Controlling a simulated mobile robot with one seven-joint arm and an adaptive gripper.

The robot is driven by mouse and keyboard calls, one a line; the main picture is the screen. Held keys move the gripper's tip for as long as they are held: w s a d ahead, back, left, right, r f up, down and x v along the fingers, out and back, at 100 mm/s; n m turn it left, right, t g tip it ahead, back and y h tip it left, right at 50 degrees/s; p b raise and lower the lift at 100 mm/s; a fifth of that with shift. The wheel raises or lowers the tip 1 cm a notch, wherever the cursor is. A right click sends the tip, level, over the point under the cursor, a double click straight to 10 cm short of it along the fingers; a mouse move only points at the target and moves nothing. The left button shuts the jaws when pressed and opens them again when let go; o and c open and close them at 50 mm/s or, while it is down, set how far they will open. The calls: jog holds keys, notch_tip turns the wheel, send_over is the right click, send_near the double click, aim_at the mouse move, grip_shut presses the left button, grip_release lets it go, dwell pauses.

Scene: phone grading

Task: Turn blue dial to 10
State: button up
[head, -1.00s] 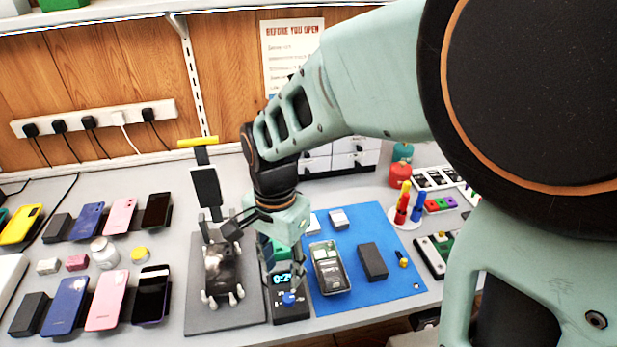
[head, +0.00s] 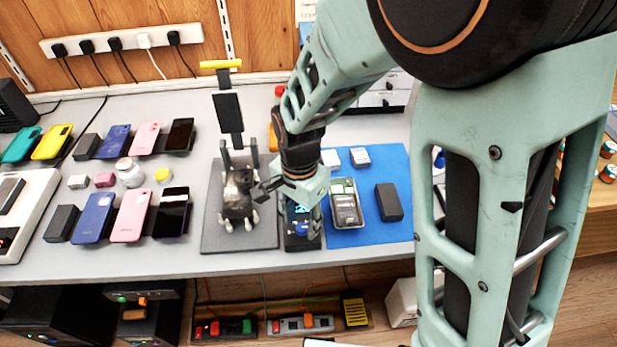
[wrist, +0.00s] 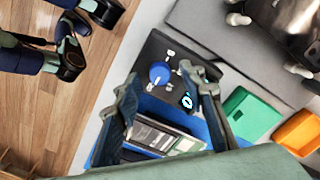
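The blue dial (wrist: 159,73) is a round knob on a black box (wrist: 158,52) at the table's front; it also shows in the head view (head: 302,229). A small display (wrist: 187,101) on the box glows cyan; its full reading is not legible. My gripper (wrist: 158,80) is open, pointing down over the box, and it also shows in the head view (head: 302,212). In the wrist view its two fingers are on either side of the dial, with visible gaps. I cannot tell whether the fingertips are down at the dial's height.
A blue mat (head: 340,238) with an opened phone (head: 346,203) and a dark block (head: 389,202) lies right of the box. A grey mat (head: 215,240) with a clamp stand is left. Green (wrist: 250,113) and orange (wrist: 299,132) blocks are nearby.

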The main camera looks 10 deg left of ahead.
jog(key=shift+f, duration=0.55)
grip_shut()
